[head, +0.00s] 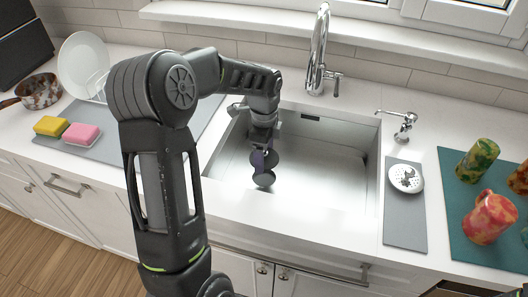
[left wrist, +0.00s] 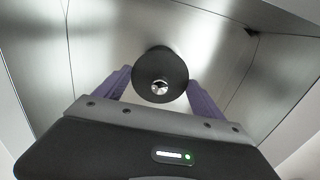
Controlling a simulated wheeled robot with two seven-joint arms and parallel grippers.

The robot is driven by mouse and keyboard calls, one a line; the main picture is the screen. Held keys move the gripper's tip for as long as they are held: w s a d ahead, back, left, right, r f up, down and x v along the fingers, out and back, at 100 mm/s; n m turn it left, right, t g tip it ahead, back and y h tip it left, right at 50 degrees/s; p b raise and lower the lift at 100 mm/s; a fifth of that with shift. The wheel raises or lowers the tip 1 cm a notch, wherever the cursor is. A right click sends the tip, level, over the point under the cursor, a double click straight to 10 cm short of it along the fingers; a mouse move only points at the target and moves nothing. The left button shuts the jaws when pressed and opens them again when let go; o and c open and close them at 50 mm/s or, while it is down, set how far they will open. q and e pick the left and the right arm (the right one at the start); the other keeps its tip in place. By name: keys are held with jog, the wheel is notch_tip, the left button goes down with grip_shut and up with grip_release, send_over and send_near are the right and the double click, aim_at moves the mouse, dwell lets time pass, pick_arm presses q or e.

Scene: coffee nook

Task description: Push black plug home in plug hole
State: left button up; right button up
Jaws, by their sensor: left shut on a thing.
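The black plug (left wrist: 148,68) is a round black disc with a small shiny metal knob at its centre. In the left wrist view it sits between the two purple fingers of my left gripper (left wrist: 160,88), which is shut on it. In the head view my left gripper (head: 262,158) reaches down into the steel sink (head: 330,172), left of the basin's middle. Two dark round shapes show at its fingertips, one above the other; I cannot tell which is the plug and which the plug hole or a shadow. The plug hole is not clearly seen in the left wrist view. My right gripper is not in view.
A tall tap (head: 318,50) stands behind the sink and a small dispenser (head: 403,125) at its right. Yellow (head: 50,126) and pink (head: 81,134) sponges lie at left.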

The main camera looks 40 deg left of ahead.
pick_arm(q)
notch_tip(320, 180, down, 3)
jog(key=shift+f+b, duration=0.15)
jog(key=shift+b, duration=0.95)
jog(key=shift+f+b, duration=0.55)
jog(key=shift+f, duration=0.45)
jog(key=shift+f+b, duration=0.8)
jog(key=shift+f, duration=0.75)
dwell(1.3)
jog(key=o, duration=1.3)
jog(key=shift+o, duration=0.2)
jog(key=shift+r, duration=3.9)
